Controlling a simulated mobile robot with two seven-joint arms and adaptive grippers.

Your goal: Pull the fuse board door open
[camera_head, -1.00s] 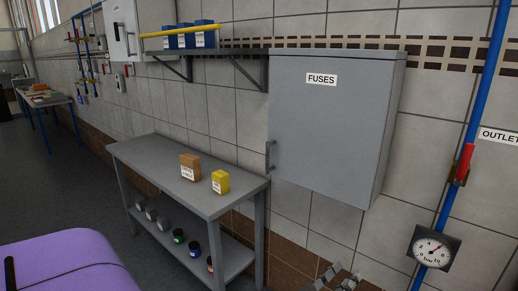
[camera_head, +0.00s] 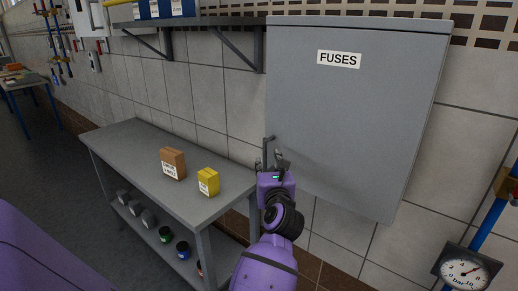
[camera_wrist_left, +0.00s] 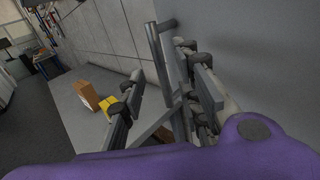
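The grey fuse board (camera_head: 350,110) hangs on the tiled wall, with a white FUSES label (camera_head: 339,59) on its door. The door looks shut. Its upright bar handle (camera_head: 267,151) is at the lower left edge of the door. My left gripper (camera_head: 271,160) is at the handle. In the left wrist view, the handle (camera_wrist_left: 171,80) stands between the two fingers of my left gripper (camera_wrist_left: 165,92), which are apart with a gap visible on the left side. Contact with the right finger cannot be told. My right gripper is not in view.
A grey table (camera_head: 125,150) stands left of and below the board, with a brown box (camera_head: 173,164) and a yellow box (camera_head: 208,182) on top. A shelf bracket (camera_head: 240,50) is left of the board. A gauge (camera_head: 466,269) and blue pipe are at the right.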

